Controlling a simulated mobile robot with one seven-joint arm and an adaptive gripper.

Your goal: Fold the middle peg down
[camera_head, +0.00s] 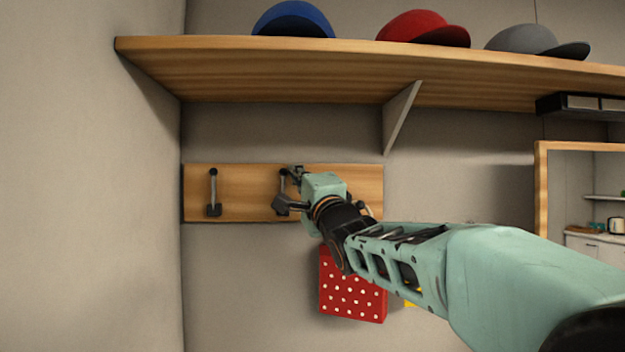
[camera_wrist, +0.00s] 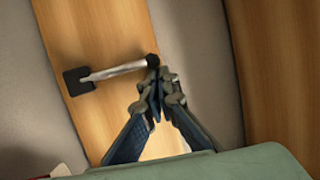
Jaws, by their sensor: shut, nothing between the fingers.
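The middle peg (camera_head: 283,186) is on the wooden board (camera_head: 245,205), with its dark square mount low and its rod rising to a dark knob. In the wrist view the same peg (camera_wrist: 115,72) shows a black mount at left, a silver rod and a round black knob at the rod's right end. My gripper (camera_head: 295,171) is at the peg's upper end. In the wrist view my gripper (camera_wrist: 160,76) is shut and empty, its tips right by the knob; whether they touch cannot be told.
The left peg (camera_head: 213,190) stands upright on the board. A wooden shelf (camera_head: 270,75) with blue, red and grey caps is above, with a bracket (camera_head: 401,115). A red dotted item (camera_head: 350,290) hangs below.

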